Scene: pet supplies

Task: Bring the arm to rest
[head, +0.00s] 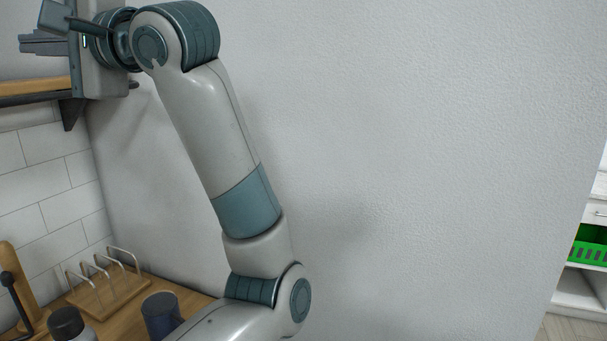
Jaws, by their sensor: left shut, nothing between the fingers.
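My left arm rises from the bottom middle of the head view and bends toward the upper left. My left gripper (42,28) is at the top left corner, in front of the wall near a wooden shelf. Its fingers point left and are shut, with nothing seen between them. My right gripper is not in view.
A wooden shelf (30,90) on a dark bracket is just below the gripper. On the wooden counter below are a rack with metal loops (105,290), a dark mug (161,314) and a dark-lidded container (70,325). A green basket (590,247) sits on shelving far right. A plain wall (420,150) fills the middle.

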